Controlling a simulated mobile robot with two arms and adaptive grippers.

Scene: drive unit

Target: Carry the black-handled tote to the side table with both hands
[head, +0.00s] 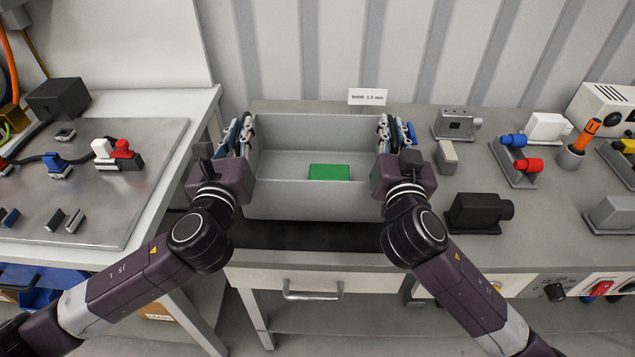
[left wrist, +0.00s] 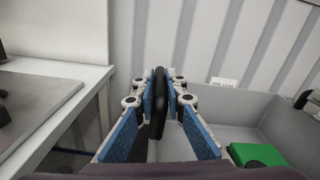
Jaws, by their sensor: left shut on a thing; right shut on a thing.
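The grey tote (head: 318,205) is upright in the middle of the head view, in front of the ribbed wall, with a green block (head: 330,172) inside. My left gripper (head: 238,135) is shut on its black left handle (left wrist: 158,105), which stands between the blue finger pads in the left wrist view. My right gripper (head: 393,132) is shut at the tote's right end; the handle there is hidden by the fingers. A dark area lies under the tote's front edge; I cannot tell whether the tote touches the bench.
The workbench (head: 540,250) carries a black device (head: 480,212), metal boxes and coloured connectors right of the tote. At left, a white table (head: 185,150) holds a grey plate (head: 110,215) with several connectors and a black box (head: 58,98). A gap separates table and bench.

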